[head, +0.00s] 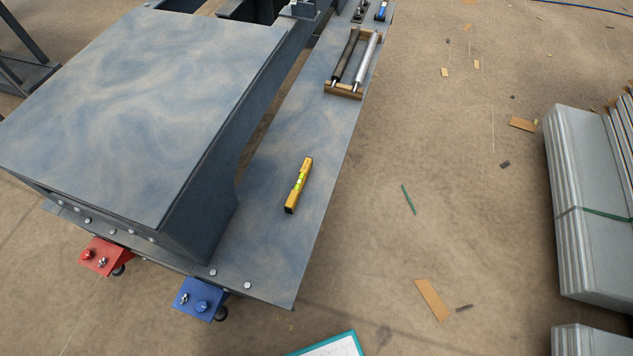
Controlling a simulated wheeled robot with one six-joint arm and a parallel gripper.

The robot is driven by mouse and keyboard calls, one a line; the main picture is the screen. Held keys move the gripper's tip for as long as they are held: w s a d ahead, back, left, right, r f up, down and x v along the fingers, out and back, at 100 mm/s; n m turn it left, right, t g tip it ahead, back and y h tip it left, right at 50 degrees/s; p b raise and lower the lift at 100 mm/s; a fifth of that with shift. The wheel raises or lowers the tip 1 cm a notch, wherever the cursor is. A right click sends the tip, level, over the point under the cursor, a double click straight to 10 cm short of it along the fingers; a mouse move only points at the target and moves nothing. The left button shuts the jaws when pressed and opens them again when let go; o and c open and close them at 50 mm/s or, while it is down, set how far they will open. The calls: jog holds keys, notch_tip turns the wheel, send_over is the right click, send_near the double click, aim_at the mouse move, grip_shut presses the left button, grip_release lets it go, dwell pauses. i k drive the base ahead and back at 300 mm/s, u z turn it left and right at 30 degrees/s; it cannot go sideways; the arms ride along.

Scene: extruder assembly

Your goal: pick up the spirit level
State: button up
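The spirit level (299,185) is a short yellow bar with black ends and a green vial in its middle. It lies in the head view on the lower metal shelf (270,245), to the right of the raised metal housing. It lies nearly lengthwise along the shelf, its far end tilted slightly right. Nothing covers it and nothing touches it from above. My gripper is not in view.
The raised housing (150,90) stands left of the level. A wooden rack (343,91) with two rollers sits farther along the shelf. Red (104,256) and blue (202,299) brackets project at the near end. Stacked grey panels (585,200) stand right; the floor between is mostly open.

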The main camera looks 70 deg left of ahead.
aim_at(290, 207)
jog(key=z, duration=0.05)
jog(key=i, duration=0.85)
jog(key=u, duration=2.95)
jog(key=i, duration=0.5)
jog(key=u, duration=0.05)
